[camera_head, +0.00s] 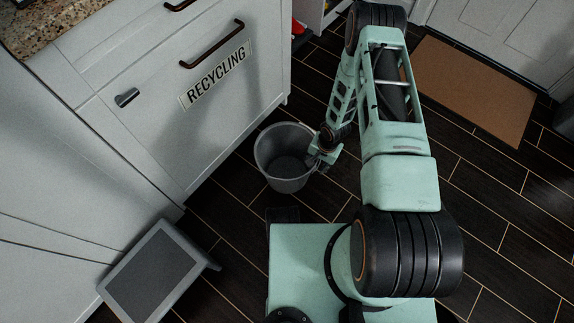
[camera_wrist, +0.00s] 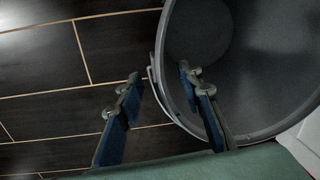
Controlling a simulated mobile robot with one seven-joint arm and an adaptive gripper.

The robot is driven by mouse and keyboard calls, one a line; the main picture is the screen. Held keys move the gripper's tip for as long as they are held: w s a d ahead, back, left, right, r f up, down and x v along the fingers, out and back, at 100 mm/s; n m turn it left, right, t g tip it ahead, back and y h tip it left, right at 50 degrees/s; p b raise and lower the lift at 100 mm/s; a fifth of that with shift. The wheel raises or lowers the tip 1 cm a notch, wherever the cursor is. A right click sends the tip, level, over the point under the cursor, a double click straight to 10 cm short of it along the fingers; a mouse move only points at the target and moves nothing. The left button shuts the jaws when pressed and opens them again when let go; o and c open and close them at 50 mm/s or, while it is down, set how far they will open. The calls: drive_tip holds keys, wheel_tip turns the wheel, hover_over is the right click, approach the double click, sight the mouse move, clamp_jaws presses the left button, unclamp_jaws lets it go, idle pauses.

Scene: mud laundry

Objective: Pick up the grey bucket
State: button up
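The grey bucket (camera_head: 287,165) stands upright on the dark floor beside the white cabinet, open at the top and apparently empty. My gripper (camera_head: 321,154) is at the bucket's right rim. In the wrist view, the bucket (camera_wrist: 262,65) fills the right side. My gripper (camera_wrist: 158,90) is open there, with its fingers spread across the rim. The right finger lies over the bucket's inside and the left finger is outside above the floor. Gaps show between the fingers and the bucket's side. The far part of the bucket is cut off in the wrist view.
A white cabinet with a recycling label (camera_head: 217,75) stands close on the bucket's left. A small grey-topped step stool (camera_head: 152,278) is at the lower left. A brown doormat (camera_head: 474,87) lies by the door (camera_head: 510,35). The floor (camera_head: 500,210) on the right is clear.

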drive_tip(key=shift+f, duration=0.8)
drive_tip(key=shift+w, duration=0.1)
drive_tip(key=shift+c, duration=0.7)
clamp_jaws()
